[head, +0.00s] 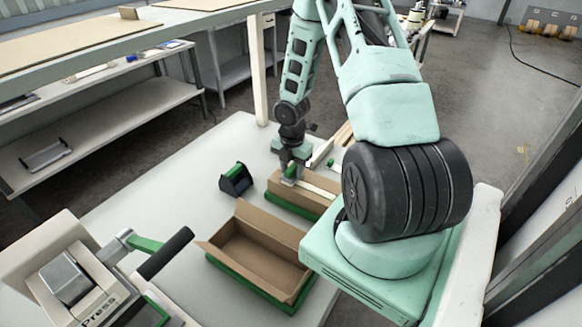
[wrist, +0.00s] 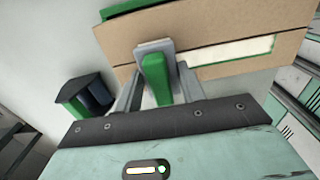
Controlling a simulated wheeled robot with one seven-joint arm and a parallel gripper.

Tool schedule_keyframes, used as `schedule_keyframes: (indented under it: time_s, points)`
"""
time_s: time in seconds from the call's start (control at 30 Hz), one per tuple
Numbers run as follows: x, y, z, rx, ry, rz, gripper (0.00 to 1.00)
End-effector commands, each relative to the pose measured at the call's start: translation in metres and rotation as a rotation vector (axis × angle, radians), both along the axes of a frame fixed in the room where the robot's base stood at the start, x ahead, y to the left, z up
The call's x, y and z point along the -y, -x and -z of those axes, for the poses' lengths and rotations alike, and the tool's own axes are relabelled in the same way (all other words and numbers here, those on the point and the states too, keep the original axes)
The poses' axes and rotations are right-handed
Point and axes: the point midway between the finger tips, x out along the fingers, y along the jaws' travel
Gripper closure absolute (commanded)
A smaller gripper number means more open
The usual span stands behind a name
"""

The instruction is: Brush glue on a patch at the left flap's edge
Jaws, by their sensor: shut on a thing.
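My gripper (head: 291,172) is shut on a brush with a green handle (wrist: 156,78) and a pale grey head. In the wrist view the fingers of my gripper (wrist: 158,90) stand on either side of the handle. The brush head overlaps the near part of a brown cardboard box (wrist: 215,28); whether it touches cannot be told. A pale strip (wrist: 235,62) runs along the cardboard to the right of the brush. In the head view this box (head: 322,206) sits in a green base, partly hidden by my arm.
An open, empty cardboard box (head: 250,258) in a green base stands nearer on the white table (head: 150,200). A black and green holder (head: 236,179) stands left of my gripper, also in the wrist view (wrist: 85,97). A press (head: 85,280) with a black-handled lever stands front left.

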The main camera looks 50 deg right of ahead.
Motion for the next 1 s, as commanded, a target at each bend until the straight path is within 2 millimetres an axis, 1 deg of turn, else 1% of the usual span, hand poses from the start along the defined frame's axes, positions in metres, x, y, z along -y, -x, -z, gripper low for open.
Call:
schedule_keyframes:
  time_s: [0.43,1.0]
  points:
    - [-0.0017,-0.0077,-0.0008,0.003,0.0,-0.001,0.79]
    - [-0.0015,-0.0076,-0.0013,0.0,0.0,-0.002,0.79]
